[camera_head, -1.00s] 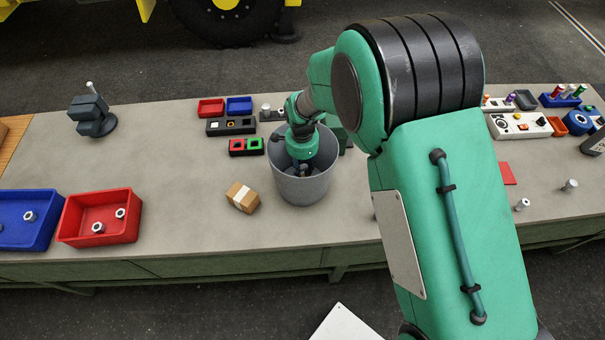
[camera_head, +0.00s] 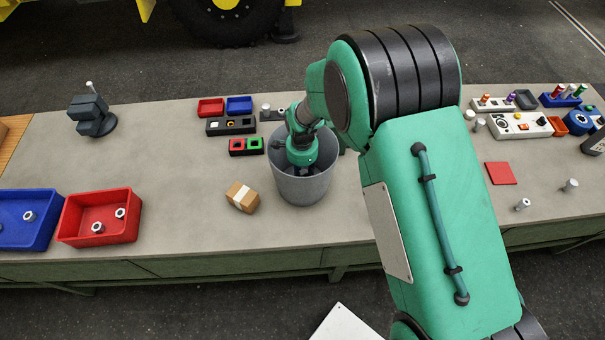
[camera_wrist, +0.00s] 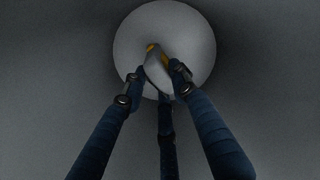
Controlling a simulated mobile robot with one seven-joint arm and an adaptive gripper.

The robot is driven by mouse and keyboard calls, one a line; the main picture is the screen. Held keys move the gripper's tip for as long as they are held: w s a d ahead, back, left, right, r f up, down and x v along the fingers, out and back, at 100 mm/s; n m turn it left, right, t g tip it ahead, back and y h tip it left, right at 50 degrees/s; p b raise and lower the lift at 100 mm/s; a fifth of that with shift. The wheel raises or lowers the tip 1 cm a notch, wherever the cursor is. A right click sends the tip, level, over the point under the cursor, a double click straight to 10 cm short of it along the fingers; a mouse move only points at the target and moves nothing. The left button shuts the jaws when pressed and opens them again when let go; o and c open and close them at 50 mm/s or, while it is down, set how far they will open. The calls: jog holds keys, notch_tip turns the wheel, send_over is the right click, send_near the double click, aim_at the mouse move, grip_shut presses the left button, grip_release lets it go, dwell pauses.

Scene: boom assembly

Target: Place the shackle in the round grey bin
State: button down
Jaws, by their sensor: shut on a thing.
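The round grey bin (camera_head: 302,188) stands on the bench near its middle. My gripper reaches down inside it, and the bin wall hides the fingers in the head view. In the wrist view my gripper (camera_wrist: 158,82) is shut on the shackle (camera_wrist: 157,68), a grey piece with yellow on it. The shackle is held between the fingertips above the pale round bin floor (camera_wrist: 195,40). I cannot tell whether it touches the floor.
A brown box (camera_head: 242,197) lies left of the bin. Red (camera_head: 75,236) and blue (camera_head: 15,240) trays holding fittings stand at the left. A vise (camera_head: 92,116) stands at the back left.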

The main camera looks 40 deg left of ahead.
jog(key=c, duration=1.4)
grip_release()
notch_tip(320, 180, up, 12)
jog(key=shift+a+r, duration=0.1)
